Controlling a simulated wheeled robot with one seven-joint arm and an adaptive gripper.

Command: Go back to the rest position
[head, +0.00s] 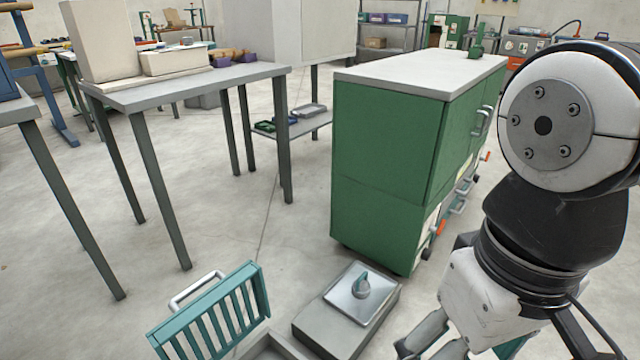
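My arm comes in from the right side of the head view, with a white and black joint in front of the green cabinet. My gripper (455,347) hangs at the bottom right, below the black wrist ring, pointing downward. Its fingers run into the bottom edge of the picture, so the tips are hidden and I cannot tell whether they are apart or hold anything.
A green cabinet (385,165) stands behind my gripper. Left of the gripper are a grey block with a metal plate and teal knob (361,286) and a teal slatted part with a handle (212,314). A grey table (190,88) stands further left; open floor lies between.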

